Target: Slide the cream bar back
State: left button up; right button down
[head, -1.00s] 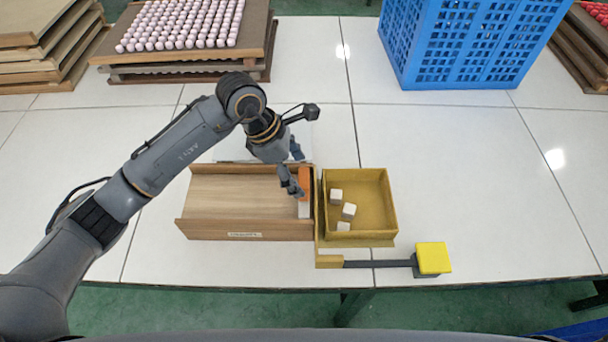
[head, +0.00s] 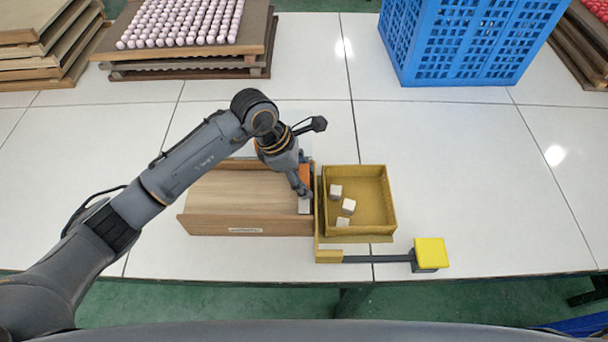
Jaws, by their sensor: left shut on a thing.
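A wooden tray (head: 235,212) with low walls lies on the white table. At its right end stands a narrow piece with an orange upper part (head: 306,172) and a pale, cream-grey near end (head: 304,206), which I take as the cream bar. My left gripper (head: 303,191) reaches down over this piece and is shut on it. The fingers and wrist hide much of the piece, so the exact grip is unclear. My right gripper is not in view.
Right beside the wooden tray is a mustard-yellow tray (head: 375,228) with several pale cubes (head: 348,206). A dark lever with a yellow pad (head: 430,252) lies in front. A blue crate (head: 465,45) and a stack of boards with pink balls (head: 190,60) stand behind.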

pick_arm(q)
jog(key=shift+a, duration=0.1)
grip_shut()
jog(key=shift+a+f, duration=0.1)
jog(key=shift+a, duration=0.25)
jog(key=a+b, duration=1)
jog(key=a, duration=1.4)
jog(key=shift+a+b, duration=0.2)
jog(key=shift+b, duration=0.2)
jog(key=o, duration=1.3)
grip_release()
jog(key=shift+a, duration=0.1)
jog(key=o, duration=0.3)
jog(key=shift+a, duration=0.1)
jog(key=shift+r, duration=0.2)
